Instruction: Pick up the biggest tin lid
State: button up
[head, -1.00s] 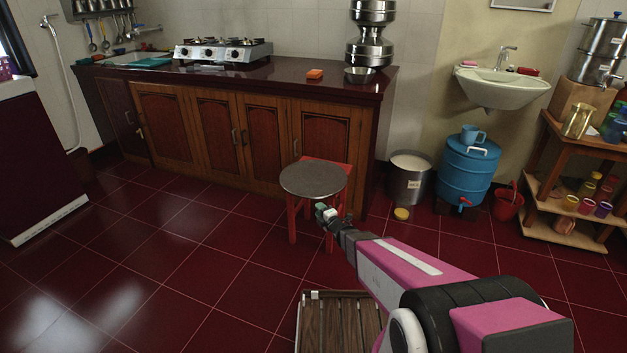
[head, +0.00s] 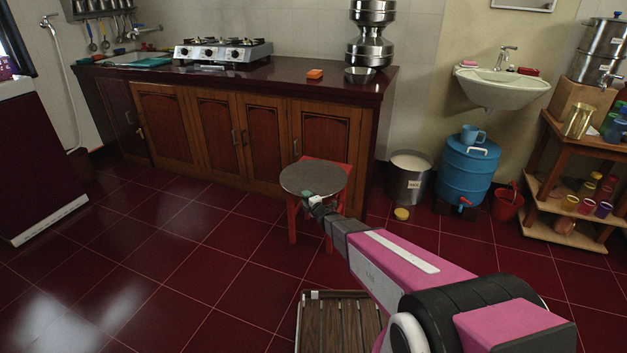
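A large round grey metal disc, which looks like a big tin lid (head: 310,178), lies flat on a red stool (head: 292,222) in front of the wooden cabinets. My gripper (head: 309,197) is at the near edge of the disc and overlaps it in the picture. The fingers are small and partly hidden by my wrist, so I cannot tell whether they are open or shut, or whether they touch the rim. The disc looks level on the stool.
A steel bin (head: 409,183) and a small round yellow thing (head: 402,214) stand right of the stool, near a blue drum (head: 468,175) and red bucket (head: 507,205). A slatted wooden stool (head: 338,318) is below my arm. The tiled floor at left is clear.

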jog(key=shift+w+a, duration=0.1)
grip_shut()
jog(key=shift+r, duration=0.2)
